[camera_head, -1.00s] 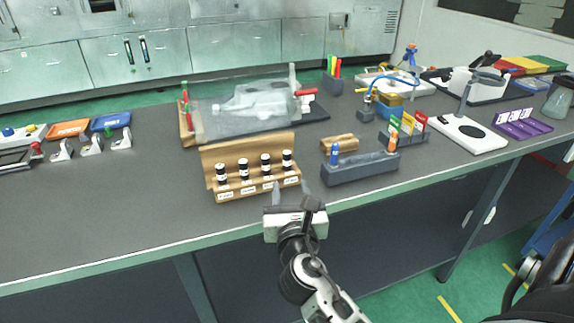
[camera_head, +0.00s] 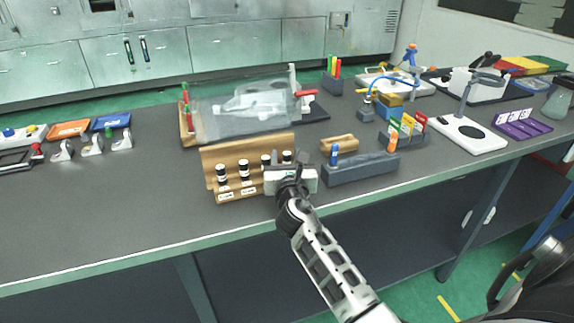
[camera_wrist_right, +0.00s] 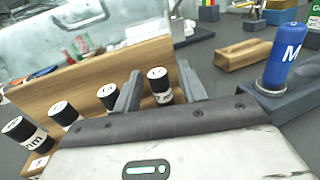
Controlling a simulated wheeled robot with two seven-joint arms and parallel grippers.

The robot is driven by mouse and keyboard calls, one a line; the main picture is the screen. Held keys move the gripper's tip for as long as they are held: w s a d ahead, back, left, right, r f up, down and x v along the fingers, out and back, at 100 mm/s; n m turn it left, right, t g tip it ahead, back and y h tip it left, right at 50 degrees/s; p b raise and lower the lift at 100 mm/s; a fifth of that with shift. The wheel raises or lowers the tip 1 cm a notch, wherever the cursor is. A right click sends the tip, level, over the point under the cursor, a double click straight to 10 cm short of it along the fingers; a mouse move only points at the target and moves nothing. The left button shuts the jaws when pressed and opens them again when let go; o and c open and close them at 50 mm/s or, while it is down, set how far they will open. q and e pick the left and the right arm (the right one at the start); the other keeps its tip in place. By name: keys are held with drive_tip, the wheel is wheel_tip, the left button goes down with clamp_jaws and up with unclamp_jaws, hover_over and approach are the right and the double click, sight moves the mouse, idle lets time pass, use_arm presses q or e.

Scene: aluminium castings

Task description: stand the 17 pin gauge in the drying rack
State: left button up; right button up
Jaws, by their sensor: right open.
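Several black pin gauges with white tops stand in a row in a wooden stand (camera_head: 248,160), also seen in the right wrist view (camera_wrist_right: 95,73). Their numbers are too small to read, so I cannot tell which is the 17. My right gripper (camera_head: 286,168) is at the stand's right end and hides part of it. In the right wrist view its open fingers (camera_wrist_right: 160,72) are on either side of the rightmost gauge (camera_wrist_right: 160,86), not closed on it. That gauge's top also shows in the head view (camera_head: 287,156). I cannot identify the drying rack for certain. My left gripper is not in view.
A clear panel (camera_head: 240,111) stands behind the stand.

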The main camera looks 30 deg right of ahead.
clamp_jaws()
drive_tip(key=shift+r, duration=0.15)
